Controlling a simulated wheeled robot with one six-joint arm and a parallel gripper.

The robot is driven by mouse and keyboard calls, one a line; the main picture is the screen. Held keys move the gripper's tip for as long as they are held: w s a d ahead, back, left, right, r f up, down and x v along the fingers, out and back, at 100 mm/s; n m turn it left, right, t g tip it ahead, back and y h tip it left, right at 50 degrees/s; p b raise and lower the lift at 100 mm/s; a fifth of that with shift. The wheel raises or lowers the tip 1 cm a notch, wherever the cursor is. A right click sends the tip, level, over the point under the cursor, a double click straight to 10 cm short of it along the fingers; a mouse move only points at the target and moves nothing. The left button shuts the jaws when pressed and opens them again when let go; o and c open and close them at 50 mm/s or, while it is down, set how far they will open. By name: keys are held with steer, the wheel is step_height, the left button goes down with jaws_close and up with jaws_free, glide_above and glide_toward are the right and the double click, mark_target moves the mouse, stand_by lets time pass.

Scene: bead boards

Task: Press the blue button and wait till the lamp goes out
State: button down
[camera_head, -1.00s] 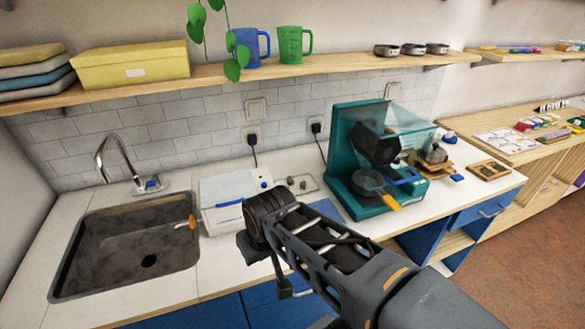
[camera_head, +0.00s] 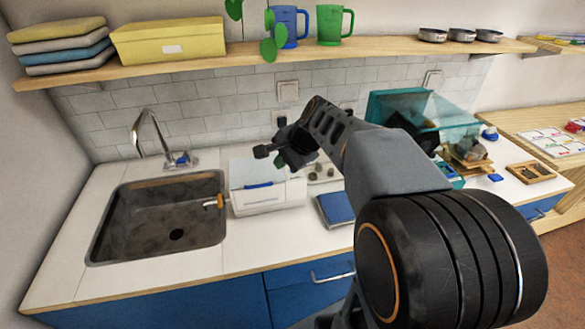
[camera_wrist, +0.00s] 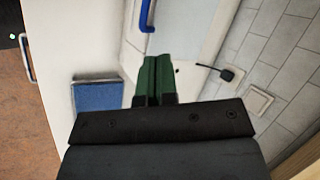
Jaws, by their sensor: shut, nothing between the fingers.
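A white box (camera_head: 252,171) with a blue front handle (camera_head: 262,185) stands on the counter right of the sink; its handle also shows in the wrist view (camera_wrist: 147,14). My gripper (camera_head: 280,160) is over the back right part of this box in the head view, seen end-on and small. In the wrist view my gripper's green fingers (camera_wrist: 154,78) are together, with nothing between them. The blue button is not visible now; my gripper and arm cover that side of the box. I cannot make out a lamp or its state.
A dark sink (camera_head: 158,222) with a tap (camera_head: 150,140) lies to the left. A blue flat pad (camera_head: 337,207) lies right of the box. A teal machine (camera_head: 448,105) stands further right, partly behind my arm. A wooden shelf (camera_head: 240,62) runs above. A black plug (camera_wrist: 227,74) sits on the tiled wall.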

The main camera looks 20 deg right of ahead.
steer(key=w+d+r+m+t+y, duration=0.1)
steer(key=w+d+r+m+t, duration=0.1)
steer(key=w+d+m, duration=0.4)
steer(key=shift+w+r+m, duration=0.25)
steer(key=shift+w+m, duration=0.15)
steer(key=shift+w, duration=0.05)
steer(key=shift+f, duration=0.1)
step_height(320, 180, down, 9)
steer(key=b, duration=0.7)
steer(key=shift+b, duration=0.3)
stand_by(1.4)
steer(key=shift+f, duration=0.25)
steer(key=shift+f+b, duration=0.45)
steer(key=shift+b, duration=0.05)
stand_by(0.6)
steer(key=shift+r, duration=0.1)
steer(key=shift+r+p, duration=0.8)
steer(key=shift+p, duration=0.05)
